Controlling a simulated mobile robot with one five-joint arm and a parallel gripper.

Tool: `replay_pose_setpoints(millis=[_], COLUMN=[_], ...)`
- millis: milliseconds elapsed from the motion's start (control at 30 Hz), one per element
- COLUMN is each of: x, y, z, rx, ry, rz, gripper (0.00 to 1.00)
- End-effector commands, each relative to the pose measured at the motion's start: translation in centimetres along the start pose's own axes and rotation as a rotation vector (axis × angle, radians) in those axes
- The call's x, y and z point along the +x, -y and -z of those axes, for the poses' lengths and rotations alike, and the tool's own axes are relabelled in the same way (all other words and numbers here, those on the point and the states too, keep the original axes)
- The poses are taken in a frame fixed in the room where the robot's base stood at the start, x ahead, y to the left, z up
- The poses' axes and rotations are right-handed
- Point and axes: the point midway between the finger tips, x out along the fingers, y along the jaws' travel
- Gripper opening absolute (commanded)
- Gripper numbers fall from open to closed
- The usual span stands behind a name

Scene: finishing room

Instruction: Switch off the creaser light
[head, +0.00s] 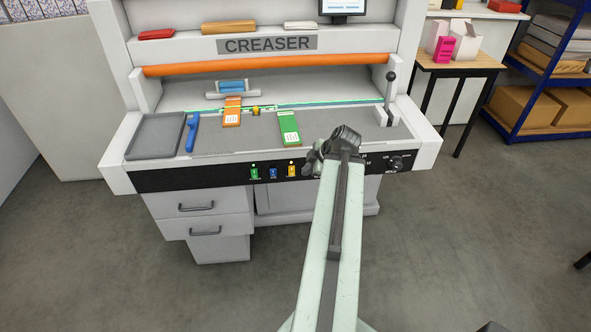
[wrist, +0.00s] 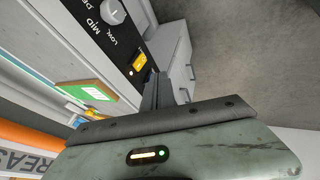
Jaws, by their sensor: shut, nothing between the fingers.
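The creaser (head: 267,44) stands ahead, with a black control panel (head: 220,176) along its front edge. The panel carries a green switch (head: 255,172), a blue switch (head: 273,173) and a yellow switch (head: 291,170); their labels are too small to read. Small lamps show lit above the green and yellow switches. My gripper (head: 314,160) is shut and empty, just right of the yellow switch in the head view. In the wrist view, the yellow switch (wrist: 139,62) shows beside the fingertips of my gripper (wrist: 152,78); I cannot tell whether they touch.
A dial (head: 396,163) is on the panel's right, and a black-knobbed lever (head: 389,92) stands above it. Green (head: 289,128) and orange (head: 232,112) cards lie on the bed. Drawers (head: 205,205) are below left. The floor in front is clear.

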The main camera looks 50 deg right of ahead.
Motion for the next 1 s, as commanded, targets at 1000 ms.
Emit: replay_pose_setpoints(millis=[1000], x=[12.5], y=[-3.2], z=[-0.2], rx=[-0.002], ry=[-0.001], rz=[-0.001], gripper=[0.00])
